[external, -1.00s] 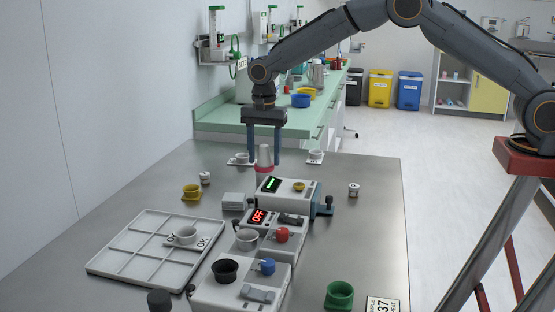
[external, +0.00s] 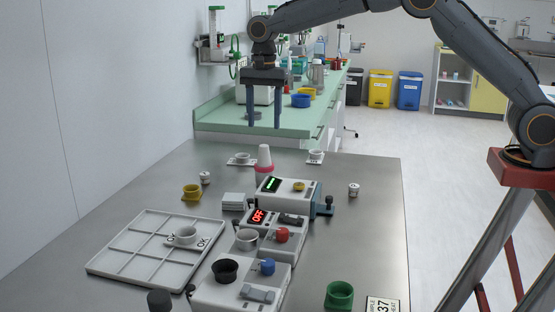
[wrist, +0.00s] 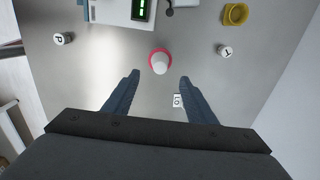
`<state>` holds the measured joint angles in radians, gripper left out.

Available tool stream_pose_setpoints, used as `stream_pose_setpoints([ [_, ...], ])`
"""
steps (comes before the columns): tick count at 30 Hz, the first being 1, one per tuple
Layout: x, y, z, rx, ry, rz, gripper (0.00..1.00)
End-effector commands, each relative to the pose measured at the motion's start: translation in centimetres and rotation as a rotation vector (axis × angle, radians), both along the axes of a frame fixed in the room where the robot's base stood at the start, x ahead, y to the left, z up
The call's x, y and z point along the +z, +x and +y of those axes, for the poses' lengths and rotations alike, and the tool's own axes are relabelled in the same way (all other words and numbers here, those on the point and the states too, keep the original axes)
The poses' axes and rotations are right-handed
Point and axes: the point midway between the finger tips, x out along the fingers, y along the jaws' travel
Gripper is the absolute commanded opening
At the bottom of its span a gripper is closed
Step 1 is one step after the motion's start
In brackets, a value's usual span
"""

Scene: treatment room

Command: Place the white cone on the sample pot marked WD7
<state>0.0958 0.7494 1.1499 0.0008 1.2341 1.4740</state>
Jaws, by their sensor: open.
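The white cone (external: 264,153) stands upright behind the grey devices, with a pink ring or holder around its base. In the wrist view the cone (wrist: 159,62) shows from above, just beyond the fingertips. My gripper (external: 264,126) is open and empty, above the cone with a gap between them. No label reading WD7 is legible. White cups stand by small cards at the back left (external: 242,158) and back right (external: 316,155). Another pale cup (external: 186,235) sits in the tray beside cards too small to read surely.
A compartmented white tray (external: 125,262) lies at the left. Grey devices (external: 287,192) fill the middle. A yellow cup (external: 191,192), small white pots (external: 205,177) (external: 354,189) and a green cup (external: 339,295) stand around them. The right side of the table is mostly clear.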

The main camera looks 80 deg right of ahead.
Motion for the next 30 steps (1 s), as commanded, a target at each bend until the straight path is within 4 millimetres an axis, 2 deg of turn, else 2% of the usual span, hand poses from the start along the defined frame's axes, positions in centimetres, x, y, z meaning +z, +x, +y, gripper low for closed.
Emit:
stream_pose_setpoints([
  [8,0.9,-0.3,0.1,0.015,0.000,-0.001,0.51],
  [11,0.6,-1.5,0.6,0.085,-0.001,-0.002,0.51],
  [14,-0.1,-4.3,1.5,0.226,-0.003,-0.005,0.51],
  [17,-1.2,-8.2,2.5,0.415,-0.006,-0.010,0.51],
  [23,-3.8,-17.5,4.5,0.803,-0.018,-0.023,0.51],
  [30,-7.5,-30.3,6.3,1.253,-0.035,-0.034,0.51],
])
